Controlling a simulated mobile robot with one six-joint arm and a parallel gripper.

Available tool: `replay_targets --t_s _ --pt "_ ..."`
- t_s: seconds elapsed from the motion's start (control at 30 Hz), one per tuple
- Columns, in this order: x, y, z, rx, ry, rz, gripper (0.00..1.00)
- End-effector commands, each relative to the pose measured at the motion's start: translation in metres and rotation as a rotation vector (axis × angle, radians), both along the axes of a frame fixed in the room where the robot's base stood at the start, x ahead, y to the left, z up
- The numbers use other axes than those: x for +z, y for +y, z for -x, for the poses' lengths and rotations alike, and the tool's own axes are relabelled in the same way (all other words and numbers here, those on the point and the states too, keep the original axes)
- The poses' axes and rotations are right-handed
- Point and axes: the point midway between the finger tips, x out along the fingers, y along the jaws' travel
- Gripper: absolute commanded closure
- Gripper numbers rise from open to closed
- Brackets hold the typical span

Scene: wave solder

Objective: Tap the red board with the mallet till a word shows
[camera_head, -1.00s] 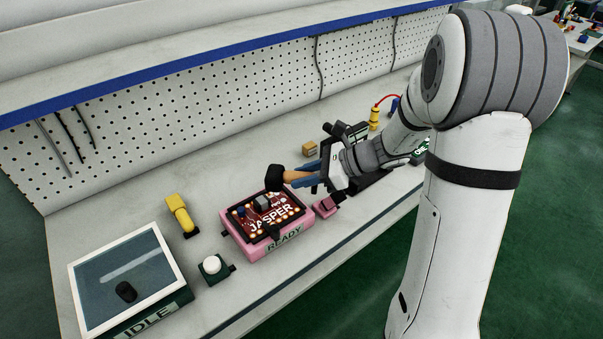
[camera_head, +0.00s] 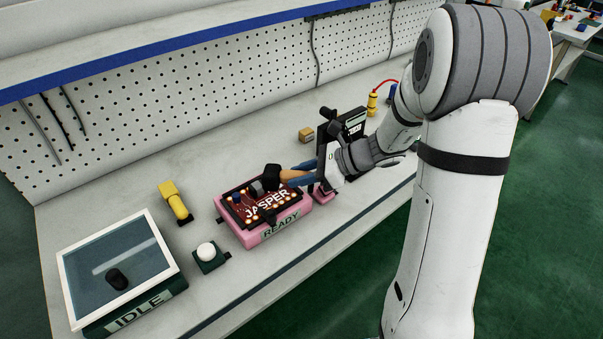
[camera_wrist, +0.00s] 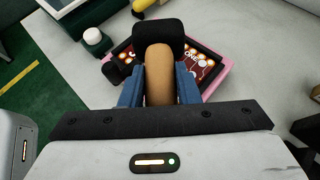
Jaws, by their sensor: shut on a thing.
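The red board (camera_head: 248,208) sits in a pink holder (camera_head: 300,219). The board reads "JASPER" and the holder's front label reads "READY". My gripper (camera_head: 302,173) is shut on the wooden handle of the mallet (camera_head: 273,176), to the right of the board. The mallet's black head is over the board's upper right part; whether it touches the board cannot be told. In the wrist view, the blue fingers of my gripper (camera_wrist: 158,88) clasp the handle, and the mallet head (camera_wrist: 158,37) hides part of the red board (camera_wrist: 208,68).
A glass-topped box (camera_head: 120,262) labelled "IDLE" stands at the left. A white button (camera_head: 207,252) on a green base and a yellow tool (camera_head: 175,202) lie between it and the holder. A small tan box (camera_head: 306,134) stands behind my gripper.

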Motion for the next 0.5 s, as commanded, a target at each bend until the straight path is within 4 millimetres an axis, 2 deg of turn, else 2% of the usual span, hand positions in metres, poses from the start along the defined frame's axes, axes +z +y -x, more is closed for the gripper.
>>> replay_targets --t_s 0.27,0.37,0.5 --pt "-0.004 -0.001 0.000 -0.001 0.000 0.000 1.00" --pt "-0.019 -0.001 0.000 -0.002 0.002 0.000 1.00" --pt "-0.051 -0.001 0.000 -0.002 0.002 -0.001 1.00"
